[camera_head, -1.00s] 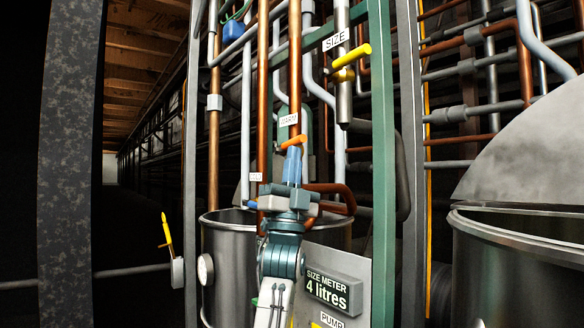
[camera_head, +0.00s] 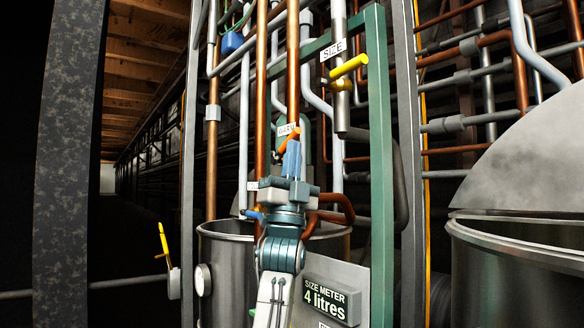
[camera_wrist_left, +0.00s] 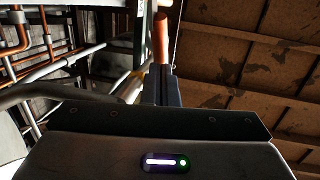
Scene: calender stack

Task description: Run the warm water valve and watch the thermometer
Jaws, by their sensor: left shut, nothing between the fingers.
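The warm water valve's orange handle (camera_head: 288,134) sits by the "WARM" label (camera_head: 286,128) on the copper pipe and slants up to the right. My left gripper (camera_head: 292,158) has its blue fingers together just below the handle, appearing to touch it. In the left wrist view, the orange handle (camera_wrist_left: 160,38) stands beyond the fingertips (camera_wrist_left: 158,75), with nothing between them. A round white dial, likely the thermometer (camera_head: 203,280), is on the left side of the steel vat (camera_head: 225,265); its reading is too small to tell. My right gripper is out of view.
A yellow handle (camera_head: 348,67) is by the "SIZE" label (camera_head: 333,49). A blue handle (camera_head: 254,216) is left of my wrist. The size meter (camera_head: 325,300) reads 4 litres. A green post (camera_head: 381,180) stands to the right, and a yellow lever (camera_head: 164,240) to the left.

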